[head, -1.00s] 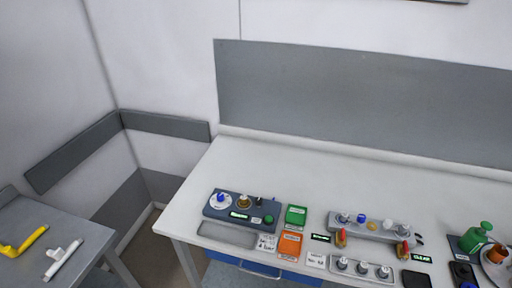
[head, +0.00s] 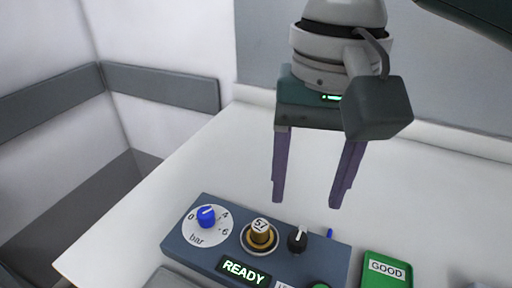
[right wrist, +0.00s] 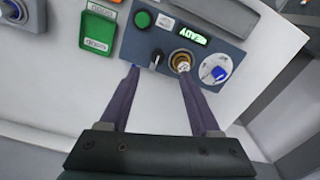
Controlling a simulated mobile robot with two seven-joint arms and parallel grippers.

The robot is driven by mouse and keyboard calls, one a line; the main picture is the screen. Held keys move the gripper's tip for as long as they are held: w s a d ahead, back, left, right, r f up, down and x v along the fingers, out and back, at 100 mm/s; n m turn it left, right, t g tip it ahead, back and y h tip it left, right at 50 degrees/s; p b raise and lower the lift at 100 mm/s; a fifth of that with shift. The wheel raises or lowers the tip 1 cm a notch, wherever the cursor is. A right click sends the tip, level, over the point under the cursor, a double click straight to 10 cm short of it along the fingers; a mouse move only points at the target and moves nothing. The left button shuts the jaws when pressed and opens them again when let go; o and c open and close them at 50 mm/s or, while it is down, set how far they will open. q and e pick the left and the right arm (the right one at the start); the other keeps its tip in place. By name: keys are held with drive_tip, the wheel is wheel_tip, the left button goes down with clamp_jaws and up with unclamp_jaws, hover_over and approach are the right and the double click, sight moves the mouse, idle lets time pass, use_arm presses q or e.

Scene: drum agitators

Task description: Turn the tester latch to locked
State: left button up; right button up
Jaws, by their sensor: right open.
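The tester (head: 205,252) is a blue-grey box at the front of the white table. Its latch seems to be the small black knob with a white pointer line (head: 298,239), right of a brass fitting (head: 261,235). The knob also shows in the right wrist view (right wrist: 156,56). A lit READY display (head: 243,271) is on the tester's front part. My right gripper (head: 308,203) is open and empty, pointing down above the tester's back edge. In the right wrist view its fingers (right wrist: 160,73) reach toward the knob, one to each side, apart from it. My left gripper is out of view.
A dial with a blue pointer (head: 206,216) sits at the tester's left end. A small blue mark (head: 330,233) lies near the knob. A green GOOD tray (head: 386,270) stands to the right, with a green button beside the display. The table behind is clear.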

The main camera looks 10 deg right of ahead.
sight(299, 237)
drive_tip(key=f, duration=0.7)
drive_tip(key=f+b, duration=0.1)
drive_tip(key=f, duration=0.2)
drive_tip(key=shift+w+d+f, duration=0.2)
drive_tip(key=shift+w, duration=0.2)
drive_tip(key=shift+c, duration=0.2)
clamp_jaws()
